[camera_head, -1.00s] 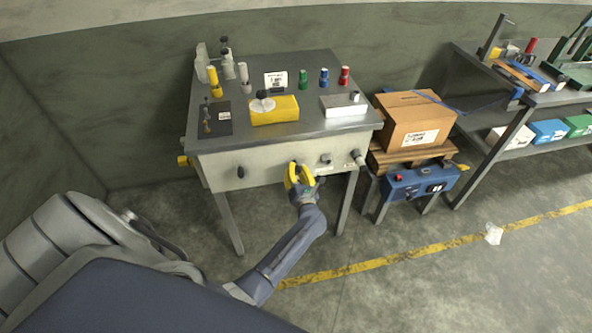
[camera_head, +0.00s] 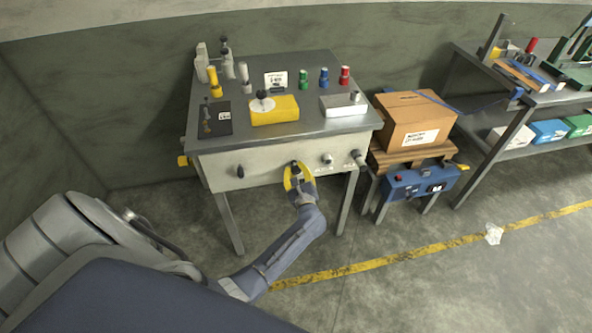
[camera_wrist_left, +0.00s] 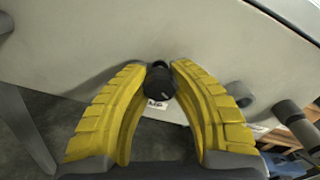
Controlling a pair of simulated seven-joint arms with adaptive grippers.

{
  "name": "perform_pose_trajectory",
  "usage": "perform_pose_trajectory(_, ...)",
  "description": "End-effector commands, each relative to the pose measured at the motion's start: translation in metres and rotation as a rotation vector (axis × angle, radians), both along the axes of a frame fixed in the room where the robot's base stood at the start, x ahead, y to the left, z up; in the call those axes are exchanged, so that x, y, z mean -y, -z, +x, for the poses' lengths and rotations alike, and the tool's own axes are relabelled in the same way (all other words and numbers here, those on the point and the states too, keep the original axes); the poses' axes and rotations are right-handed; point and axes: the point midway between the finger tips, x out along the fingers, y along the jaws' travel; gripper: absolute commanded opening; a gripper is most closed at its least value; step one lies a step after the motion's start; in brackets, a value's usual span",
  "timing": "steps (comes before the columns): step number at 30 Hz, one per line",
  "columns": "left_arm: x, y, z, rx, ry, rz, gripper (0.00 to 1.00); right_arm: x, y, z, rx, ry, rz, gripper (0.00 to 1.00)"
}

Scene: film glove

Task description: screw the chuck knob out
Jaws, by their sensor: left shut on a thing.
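The chuck knob (camera_wrist_left: 159,82) is a small black knob on the light front panel (camera_head: 262,170) of the workbench. In the left wrist view it sits between the tips of my left gripper's yellow fingers (camera_wrist_left: 158,78), which are shut on it. In the head view my left gripper (camera_head: 296,173) is at the middle of the front panel and mostly hides the knob. A small label shows just under the knob in the wrist view. My right gripper is not in view.
Another black knob (camera_head: 240,171) is at the panel's left. A cardboard box (camera_head: 416,122) and a blue unit (camera_head: 421,183) stand right of the bench.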

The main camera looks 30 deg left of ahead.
Motion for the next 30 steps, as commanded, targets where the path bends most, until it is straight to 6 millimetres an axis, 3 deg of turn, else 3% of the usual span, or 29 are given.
perform_pose_trajectory(30,-0.0046,-0.0058,0.0024,0.612,0.000,-0.605,0.00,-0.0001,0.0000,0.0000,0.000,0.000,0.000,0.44)
